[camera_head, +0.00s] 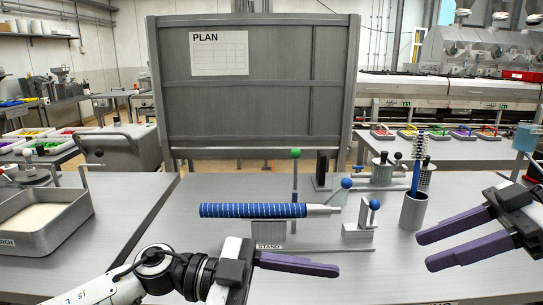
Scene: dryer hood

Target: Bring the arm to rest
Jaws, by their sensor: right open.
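My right gripper (428,252) reaches in from the right edge over the table's front right. Its two purple fingers are apart, with nothing between them. It is below and to the right of the grey cup (413,212) and apart from it in the picture. My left gripper (338,270) reaches in from the lower left, with purple fingers pointing right in front of the stand (300,246). Its fingers overlap from this angle, so their gap is hidden. A blue striped roller (253,210) lies level above the stand, and neither gripper holds it.
A grey tray (72,226) with pale contents sits at the left. A green-knobbed post (295,175) and blue-knobbed fixtures (360,234) stand around the roller. A grey board (270,110) with a PLAN sheet (219,54) rises behind.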

